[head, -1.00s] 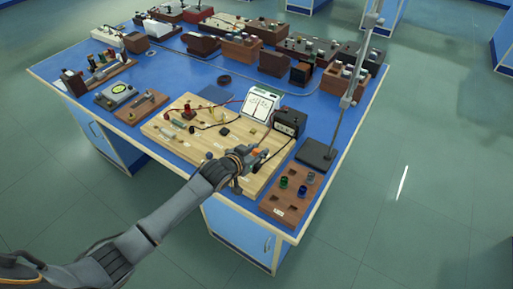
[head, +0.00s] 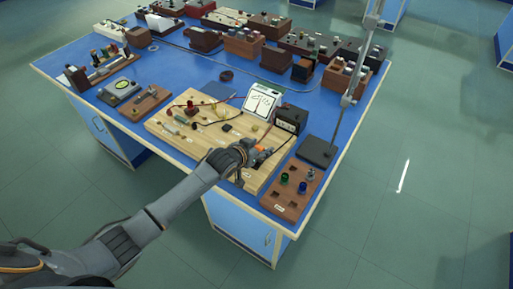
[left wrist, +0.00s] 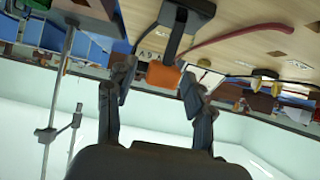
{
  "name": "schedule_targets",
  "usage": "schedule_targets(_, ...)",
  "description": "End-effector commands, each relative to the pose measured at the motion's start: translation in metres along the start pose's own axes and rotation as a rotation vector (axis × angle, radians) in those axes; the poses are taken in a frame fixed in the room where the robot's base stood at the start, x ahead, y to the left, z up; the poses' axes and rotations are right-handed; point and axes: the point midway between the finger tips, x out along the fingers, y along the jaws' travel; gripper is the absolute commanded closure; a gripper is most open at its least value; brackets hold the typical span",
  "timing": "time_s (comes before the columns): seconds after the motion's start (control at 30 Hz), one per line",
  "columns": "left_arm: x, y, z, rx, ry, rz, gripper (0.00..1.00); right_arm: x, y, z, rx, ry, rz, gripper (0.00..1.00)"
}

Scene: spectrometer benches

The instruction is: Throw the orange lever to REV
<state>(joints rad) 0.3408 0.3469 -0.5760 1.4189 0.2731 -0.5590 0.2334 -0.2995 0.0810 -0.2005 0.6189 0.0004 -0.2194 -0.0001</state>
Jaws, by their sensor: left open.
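The orange lever (left wrist: 163,75) shows in the left wrist view as an orange block on a dark arm, on a wooden board. In the head view only a bit of orange (head: 259,148) shows beside my gripper. My left gripper (left wrist: 158,84) is open, with one finger on each side of the orange block; I cannot tell whether they touch it. In the head view my left gripper (head: 252,157) is over the right front part of the wooden board (head: 190,147) and hides most of the lever. The lettering by the lever is only partly readable. My right gripper is not in view.
A white meter (head: 262,101) and a black box (head: 290,120) stand behind the lever. A brown block with coloured knobs (head: 279,205) lies to the right, near a stand base (head: 317,152). Wires cross the board.

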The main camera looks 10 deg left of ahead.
Motion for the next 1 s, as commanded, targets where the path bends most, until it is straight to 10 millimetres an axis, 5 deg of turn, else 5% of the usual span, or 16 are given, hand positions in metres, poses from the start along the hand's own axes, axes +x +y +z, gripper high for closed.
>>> schedule_targets(0.17,-0.016,0.000,0.001,0.001,0.001,0.000,0.47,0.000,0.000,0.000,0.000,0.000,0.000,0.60)
schedule_targets(0.63,-0.102,-0.001,0.001,0.001,0.000,-0.001,0.47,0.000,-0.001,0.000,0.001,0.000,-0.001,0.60)
schedule_targets(1.0,-0.119,0.000,0.000,0.000,0.000,-0.001,0.47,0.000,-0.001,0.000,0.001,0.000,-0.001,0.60)
